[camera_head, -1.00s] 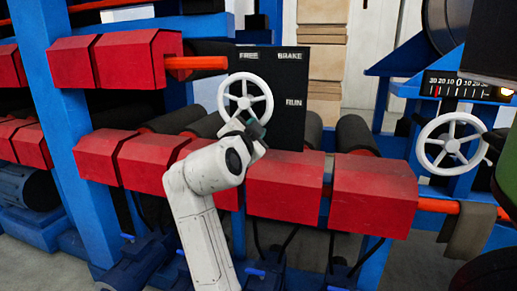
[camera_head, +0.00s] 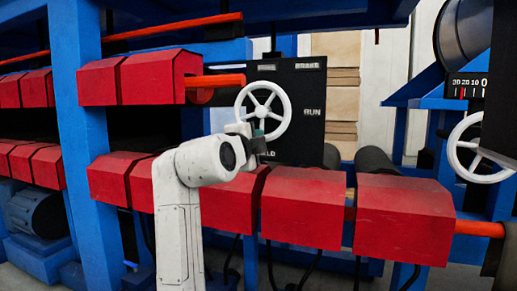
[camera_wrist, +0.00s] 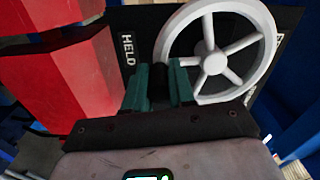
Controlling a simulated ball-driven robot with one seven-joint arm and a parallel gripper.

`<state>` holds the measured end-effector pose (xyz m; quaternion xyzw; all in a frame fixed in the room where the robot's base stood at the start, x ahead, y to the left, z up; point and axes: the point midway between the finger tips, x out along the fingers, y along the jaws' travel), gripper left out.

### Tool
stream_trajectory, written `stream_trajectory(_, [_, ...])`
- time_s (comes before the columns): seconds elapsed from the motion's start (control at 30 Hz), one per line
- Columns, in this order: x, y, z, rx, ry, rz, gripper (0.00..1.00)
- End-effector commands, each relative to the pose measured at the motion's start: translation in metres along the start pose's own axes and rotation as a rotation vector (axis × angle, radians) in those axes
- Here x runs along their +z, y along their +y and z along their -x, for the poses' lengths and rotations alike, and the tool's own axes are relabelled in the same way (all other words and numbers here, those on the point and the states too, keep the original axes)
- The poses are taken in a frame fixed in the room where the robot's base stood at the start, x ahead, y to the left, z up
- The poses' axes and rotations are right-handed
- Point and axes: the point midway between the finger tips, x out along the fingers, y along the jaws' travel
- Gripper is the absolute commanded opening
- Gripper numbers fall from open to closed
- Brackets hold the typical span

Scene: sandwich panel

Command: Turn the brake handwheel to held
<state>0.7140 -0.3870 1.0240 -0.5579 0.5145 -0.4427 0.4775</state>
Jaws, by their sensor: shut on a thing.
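The white brake handwheel (camera_head: 262,111) has a round rim and several spokes, and stands in front of a black panel (camera_head: 307,135). It also shows large in the wrist view (camera_wrist: 213,62). My gripper (camera_head: 250,130) is at the wheel's lower-left rim and is shut on it. In the wrist view, the teal fingers of my gripper (camera_wrist: 162,75) meet the rim's near left part. The HELD label (camera_wrist: 128,50) lies just left of the wheel there. In the head view my gripper partly covers that label. The RUN label (camera_head: 312,111) is right of the wheel.
Red housings (camera_head: 302,207) run in a row below the wheel, close to my arm. An orange shaft (camera_head: 216,81) is at left of the wheel. A second white handwheel (camera_head: 456,150) stands at the right by a scale (camera_head: 466,86). Blue posts (camera_head: 82,125) frame the left.

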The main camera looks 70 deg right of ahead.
Motion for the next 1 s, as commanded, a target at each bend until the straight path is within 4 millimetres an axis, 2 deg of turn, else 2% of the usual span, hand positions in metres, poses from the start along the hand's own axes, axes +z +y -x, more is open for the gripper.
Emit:
stream_trajectory(0.47, [0.0017,0.0019,-0.0003,0.005,-0.001,-0.011,0.0])
stream_trajectory(0.5, [0.0018,0.0019,-0.0003,0.004,-0.001,-0.01,0.28])
stream_trajectory(0.7, [0.0013,0.001,-0.0002,0.002,0.0,-0.011,0.47])
stream_trajectory(0.73, [0.0012,0.0009,-0.0002,0.002,0.0,-0.011,0.5])
stream_trajectory(1.0, [0.0011,0.0,0.0016,0.001,0.0,-0.011,0.5])
